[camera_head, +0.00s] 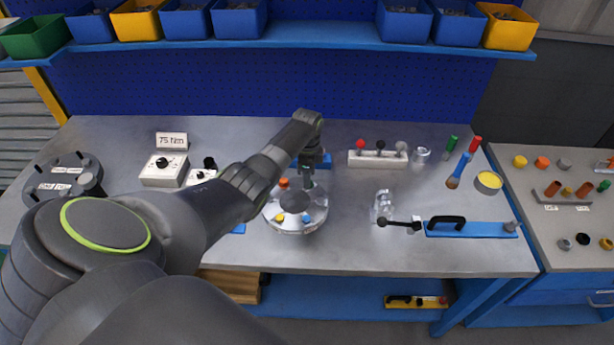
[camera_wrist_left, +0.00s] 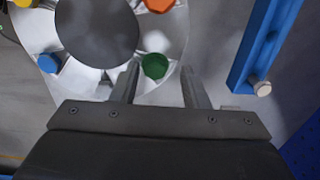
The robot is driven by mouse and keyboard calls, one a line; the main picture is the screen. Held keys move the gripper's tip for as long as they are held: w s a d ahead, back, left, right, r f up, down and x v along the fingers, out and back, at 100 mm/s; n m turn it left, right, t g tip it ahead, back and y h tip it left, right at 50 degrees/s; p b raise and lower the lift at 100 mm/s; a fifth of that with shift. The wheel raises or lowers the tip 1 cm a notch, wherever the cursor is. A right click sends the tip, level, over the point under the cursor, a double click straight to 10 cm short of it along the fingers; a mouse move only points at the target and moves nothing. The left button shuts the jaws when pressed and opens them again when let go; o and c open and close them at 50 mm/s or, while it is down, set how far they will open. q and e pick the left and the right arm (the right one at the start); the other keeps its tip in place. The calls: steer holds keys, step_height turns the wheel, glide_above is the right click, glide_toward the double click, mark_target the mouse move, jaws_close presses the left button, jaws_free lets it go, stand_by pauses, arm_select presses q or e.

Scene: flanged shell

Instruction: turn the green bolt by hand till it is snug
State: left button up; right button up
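The flanged shell (camera_head: 290,225) is a round metallic piece with a dark grey centre, standing mid-bench. The green bolt (camera_wrist_left: 155,66) sits on its flange in the left wrist view; in the head view my gripper hides it. Orange (camera_head: 283,183), yellow (camera_head: 279,217) and blue (camera_head: 307,217) bolts sit around the same flange. My left gripper (camera_head: 307,180) points down at the flange's far right edge. In the left wrist view its fingers (camera_wrist_left: 162,76) are apart, with the green bolt between their tips, closer to the left finger. A gap shows on the right. My right gripper is not in view.
A blue bar (camera_wrist_left: 262,45) lies close beside the shell. A torque box (camera_head: 164,170) stands to the left, a block with coloured knobs (camera_head: 378,159) behind right, and a clear part (camera_head: 383,205) to the right. A blue tool holder (camera_head: 470,229) lies front right.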

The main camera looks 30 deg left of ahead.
arm_select(q)
steer(key=shift+s+f, duration=0.15)
steer(key=shift+f, duration=0.05)
step_height(320, 180, up, 18)
steer(key=b, duration=0.1)
steer(key=shift+f+b, duration=0.2)
steer(key=shift+b, duration=0.15)
steer(key=shift+d+f, duration=0.1)
stand_by(0.5)
